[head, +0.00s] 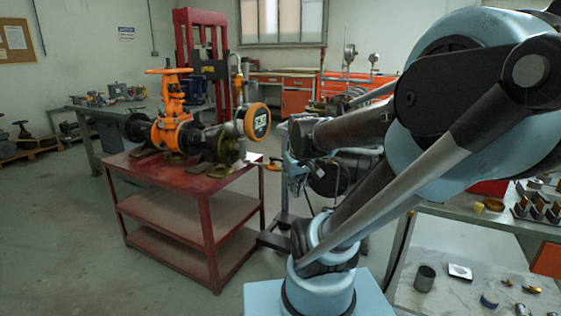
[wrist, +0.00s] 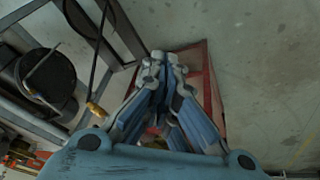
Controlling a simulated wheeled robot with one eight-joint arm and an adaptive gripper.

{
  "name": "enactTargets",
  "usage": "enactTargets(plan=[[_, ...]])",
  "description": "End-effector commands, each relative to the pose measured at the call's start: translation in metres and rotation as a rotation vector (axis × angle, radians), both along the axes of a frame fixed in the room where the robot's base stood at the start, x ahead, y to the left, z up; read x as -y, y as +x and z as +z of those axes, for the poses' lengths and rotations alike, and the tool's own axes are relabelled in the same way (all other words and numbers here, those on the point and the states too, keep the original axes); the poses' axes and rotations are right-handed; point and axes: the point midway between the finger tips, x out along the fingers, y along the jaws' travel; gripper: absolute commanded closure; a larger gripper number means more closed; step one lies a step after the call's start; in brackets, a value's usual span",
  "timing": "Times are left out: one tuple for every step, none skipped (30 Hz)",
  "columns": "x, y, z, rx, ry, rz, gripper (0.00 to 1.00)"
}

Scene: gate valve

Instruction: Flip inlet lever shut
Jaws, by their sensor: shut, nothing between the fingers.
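The orange gate valve (head: 172,122) lies on the red cart (head: 185,175) in the head view, with an orange handwheel on top. A small orange grip (head: 272,167) shows beside the cart's right edge. It may be the inlet lever, but I cannot tell for sure. My gripper (head: 294,172) is just right of that grip, partly hidden by my arm. In the wrist view my gripper (wrist: 165,58) is shut and empty, fingertips together. A thin dark rod with an orange end (wrist: 97,110) is left of the fingers, apart from them.
Red cart framing (wrist: 208,80) lies behind the fingers in the wrist view. A dark round tank (wrist: 45,80) on a metal frame is at left. A bench with loose parts (head: 470,270) stands at right in the head view. Floor (head: 70,240) left of the cart is clear.

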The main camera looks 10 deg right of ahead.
Motion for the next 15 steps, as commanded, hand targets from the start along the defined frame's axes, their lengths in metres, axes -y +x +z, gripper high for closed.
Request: enactTargets(plan=[[-0.001, 0.018, 0.007, 0.019, -0.01, 0.031, 1.0], [-0.001, 0.028, 0.01, 0.032, -0.018, 0.053, 1.0], [-0.002, 0.041, 0.014, 0.048, -0.028, 0.081, 1.0], [-0.003, 0.051, 0.017, 0.062, -0.036, 0.102, 1.0], [-0.003, 0.062, 0.021, 0.074, -0.044, 0.123, 1.0], [-0.004, 0.075, 0.024, 0.091, -0.056, 0.151, 1.0], [-0.005, 0.085, 0.027, 0.104, -0.065, 0.172, 1.0], [-0.005, 0.096, 0.029, 0.116, -0.074, 0.193, 1.0], [-0.006, 0.11, 0.032, 0.134, -0.086, 0.219, 1.0], [-0.007, 0.12, 0.034, 0.146, -0.095, 0.239, 1.0], [-0.008, 0.131, 0.036, 0.159, -0.105, 0.26, 1.0], [-0.009, 0.145, 0.039, 0.175, -0.118, 0.287, 1.0], [-0.01, 0.155, 0.04, 0.187, -0.129, 0.306, 1.0], [-0.011, 0.165, 0.042, 0.2, -0.138, 0.324, 1.0], [-0.012, 0.178, 0.043, 0.215, -0.152, 0.348, 1.0]])
